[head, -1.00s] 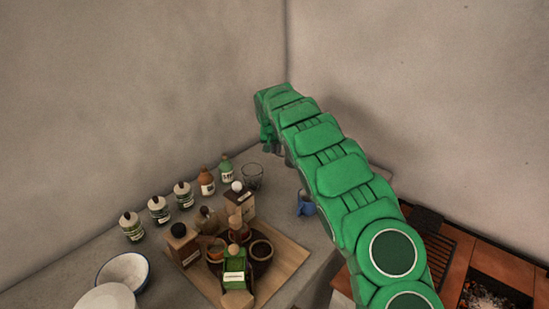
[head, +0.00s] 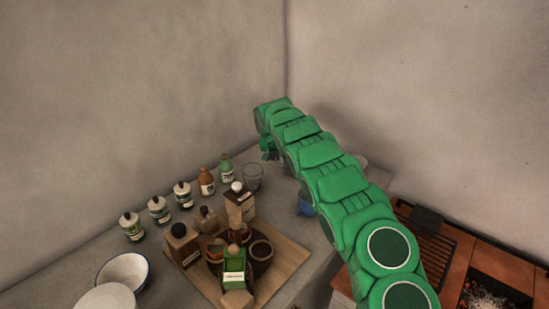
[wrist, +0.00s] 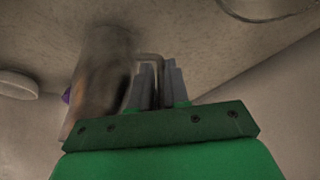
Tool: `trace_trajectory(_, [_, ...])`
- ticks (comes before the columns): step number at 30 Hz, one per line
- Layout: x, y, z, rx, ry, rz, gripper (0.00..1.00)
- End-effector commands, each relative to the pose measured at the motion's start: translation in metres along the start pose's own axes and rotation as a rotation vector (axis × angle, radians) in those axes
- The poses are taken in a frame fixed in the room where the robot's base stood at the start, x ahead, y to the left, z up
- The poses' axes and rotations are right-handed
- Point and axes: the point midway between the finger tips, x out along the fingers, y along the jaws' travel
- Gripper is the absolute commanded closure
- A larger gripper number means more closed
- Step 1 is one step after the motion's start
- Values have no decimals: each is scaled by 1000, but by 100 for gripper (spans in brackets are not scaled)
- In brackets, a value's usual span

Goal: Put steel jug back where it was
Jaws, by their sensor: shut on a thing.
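The steel jug (wrist: 105,78) is a blurred, brownish-grey metallic shape left of my fingers in the wrist view. A thin handle runs from it to the fingertips. My gripper (wrist: 157,88) is shut on the jug at this handle. In the head view, part of my gripper (head: 268,150) shows at the far end of my green arm, low over the back of the counter near the corner. The jug is hidden behind the arm there, so I cannot tell whether it touches the counter.
A clear glass (head: 252,177) stands close to my gripper, beside a row of bottles (head: 206,181). A blue mug (head: 305,208) is partly behind my arm. A wooden board (head: 283,268) holds several containers. Bowls (head: 124,271) stand at lower left. Walls close off the corner.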

Motion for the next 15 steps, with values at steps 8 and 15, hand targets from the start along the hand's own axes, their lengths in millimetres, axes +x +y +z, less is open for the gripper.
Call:
trace_trajectory(8, [9, -1, 3, -1, 3, -1, 100])
trace_trajectory(15, [11, -1, 4, 0, 4, -1, 100])
